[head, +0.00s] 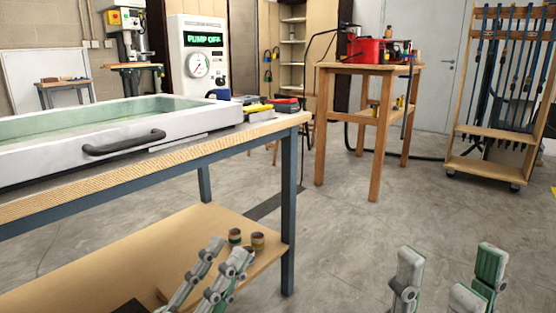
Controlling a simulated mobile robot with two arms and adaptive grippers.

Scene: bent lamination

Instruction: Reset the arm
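My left gripper (227,248) is low in the head view, in front of the workbench's lower shelf. Its grey and green jointed fingers are extended and nothing shows between them. My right gripper (449,272) is at the bottom right above the concrete floor. Its fingers are spread well apart and empty. Both grippers point up the picture, away from me. The palms and most of both arms are below the frame.
A workbench (268,128) on the left carries a white-framed tray (200,115) with a dark handle (124,142). Small cans (257,240) stand on its lower shelf (130,262). A wooden stand (374,137) and wheeled clamp rack (486,168) stand behind. The floor at right is clear.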

